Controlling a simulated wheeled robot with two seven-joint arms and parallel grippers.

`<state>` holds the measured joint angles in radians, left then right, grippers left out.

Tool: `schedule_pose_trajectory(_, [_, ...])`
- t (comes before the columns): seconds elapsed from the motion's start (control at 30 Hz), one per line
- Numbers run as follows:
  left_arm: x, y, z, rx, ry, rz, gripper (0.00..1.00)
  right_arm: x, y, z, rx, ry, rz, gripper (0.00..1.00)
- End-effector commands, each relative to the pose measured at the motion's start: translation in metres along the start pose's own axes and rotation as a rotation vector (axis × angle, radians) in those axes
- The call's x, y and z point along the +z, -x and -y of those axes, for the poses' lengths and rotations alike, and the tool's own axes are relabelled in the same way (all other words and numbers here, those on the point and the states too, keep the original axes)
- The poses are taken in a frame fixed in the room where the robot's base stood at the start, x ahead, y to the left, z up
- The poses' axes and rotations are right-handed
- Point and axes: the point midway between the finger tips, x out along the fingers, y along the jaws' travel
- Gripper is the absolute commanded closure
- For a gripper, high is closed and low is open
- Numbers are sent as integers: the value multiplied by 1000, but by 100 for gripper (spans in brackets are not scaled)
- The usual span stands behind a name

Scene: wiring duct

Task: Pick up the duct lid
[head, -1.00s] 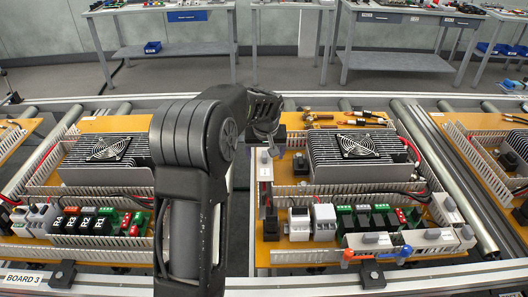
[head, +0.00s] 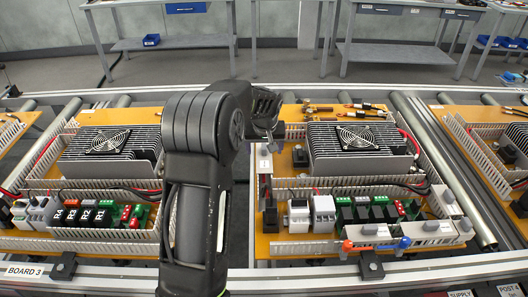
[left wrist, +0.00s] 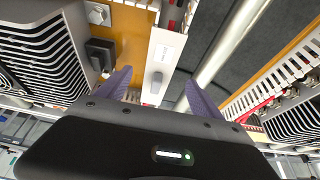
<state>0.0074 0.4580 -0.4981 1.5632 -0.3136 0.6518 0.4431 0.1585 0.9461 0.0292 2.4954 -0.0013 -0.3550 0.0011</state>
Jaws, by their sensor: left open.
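A white duct lid with a label and a grey knob shows in the left wrist view (left wrist: 163,50). In the head view a narrow white strip, seemingly this lid (head: 264,165), runs along the left edge of the right-hand board and is partly hidden by my arm. My left gripper (head: 277,135) is above the upper left of that board. In the left wrist view its two purple fingers (left wrist: 158,92) are apart, one on each side of the lid, with the knob between them. Contact with the lid cannot be told. My right gripper is not in view.
A finned heatsink with a fan (head: 357,140) sits right of the gripper. A black block (left wrist: 101,54) lies beside the left finger. Another white strip with grey knobs (head: 410,236) and red and blue clips lies at the board's front. Metal rollers (left wrist: 225,45) run beside the board.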

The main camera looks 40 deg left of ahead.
Motion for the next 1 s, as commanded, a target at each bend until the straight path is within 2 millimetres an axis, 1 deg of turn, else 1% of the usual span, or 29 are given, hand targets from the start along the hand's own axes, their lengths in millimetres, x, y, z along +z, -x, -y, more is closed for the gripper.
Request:
schedule_pose_trajectory(0.13, [0,-11,0,-2,-1,3,23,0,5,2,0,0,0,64])
schedule_pose_trajectory(0.3, [-1,-37,0,-3,0,4,23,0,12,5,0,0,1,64])
schedule_pose_trajectory(0.43, [-1,-50,0,-1,1,2,23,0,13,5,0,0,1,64])
schedule_pose_trajectory(1.0, [-1,-51,0,0,0,1,23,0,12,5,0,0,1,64])
